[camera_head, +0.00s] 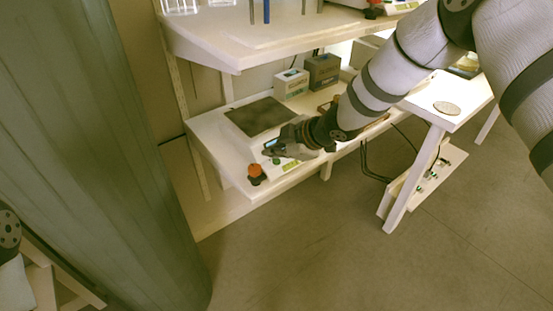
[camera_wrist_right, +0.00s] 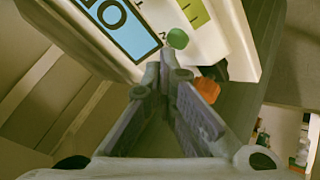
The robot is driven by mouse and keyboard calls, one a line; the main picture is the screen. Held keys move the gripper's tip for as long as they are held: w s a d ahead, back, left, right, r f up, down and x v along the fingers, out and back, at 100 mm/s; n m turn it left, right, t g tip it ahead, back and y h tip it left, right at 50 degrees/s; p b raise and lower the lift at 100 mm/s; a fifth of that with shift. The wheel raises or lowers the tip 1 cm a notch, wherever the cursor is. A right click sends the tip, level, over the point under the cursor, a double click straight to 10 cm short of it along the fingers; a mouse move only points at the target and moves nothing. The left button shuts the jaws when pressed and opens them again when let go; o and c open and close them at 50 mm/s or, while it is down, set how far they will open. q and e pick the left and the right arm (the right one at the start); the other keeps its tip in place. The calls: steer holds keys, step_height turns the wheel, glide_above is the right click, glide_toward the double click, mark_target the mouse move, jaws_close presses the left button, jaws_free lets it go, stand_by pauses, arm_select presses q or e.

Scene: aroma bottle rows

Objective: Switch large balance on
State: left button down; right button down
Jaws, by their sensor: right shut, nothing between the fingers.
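The large balance has a dark weighing plate (camera_head: 260,116) and a pale front panel at the shelf's front edge. In the right wrist view its panel shows a blue display (camera_wrist_right: 122,28) with large dark characters, a round green button (camera_wrist_right: 178,38) and a yellow-green label (camera_wrist_right: 194,12). My right gripper (camera_head: 272,150) is over the front panel, shut and empty. In the right wrist view its fingertips (camera_wrist_right: 167,62) are just below the green button; I cannot tell whether they touch it. My left gripper is not in view.
An orange knob (camera_head: 255,170) stands at the panel's left front corner; it also shows in the right wrist view (camera_wrist_right: 208,90). An upper shelf (camera_head: 240,48) overhangs the back. Open floor lies in front.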

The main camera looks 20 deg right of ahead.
mark_target(275, 162)
steer(key=shift+f, duration=0.45)
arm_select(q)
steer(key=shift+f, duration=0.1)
arm_select(e)
steer(key=shift+r, duration=0.15)
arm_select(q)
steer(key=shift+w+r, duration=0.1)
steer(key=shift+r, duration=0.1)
arm_select(e)
steer(key=shift+r, duration=0.35)
steer(key=shift+r, duration=0.1)
